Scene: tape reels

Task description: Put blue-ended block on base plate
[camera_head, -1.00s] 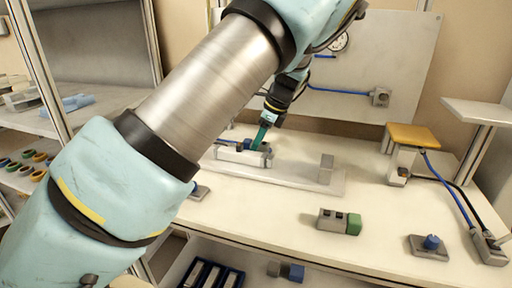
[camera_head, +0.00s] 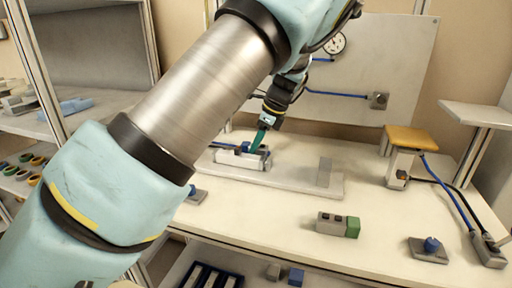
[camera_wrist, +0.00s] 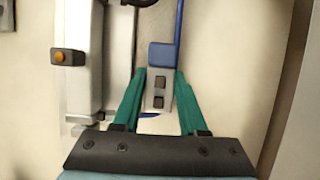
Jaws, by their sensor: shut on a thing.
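My gripper (camera_wrist: 160,92) has teal fingers that close on both sides of the blue-ended block (camera_wrist: 158,88). In the head view my gripper (camera_head: 258,142) points down at the back of the bench, and a small blue part of the block (camera_head: 245,146) shows beside the fingers. The pale base plate (camera_head: 295,180) lies just in front and to the right, with an upright grey piece on its right end. I cannot tell how high the block is.
A grey fixture (camera_head: 238,160) stands at the plate's left end. A green-ended block (camera_head: 338,224) and a blue-knobbed piece (camera_head: 429,248) lie on the front bench. A yellow-topped stand (camera_head: 411,140) is at right. A blue cable (camera_wrist: 178,22) runs behind the held block.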

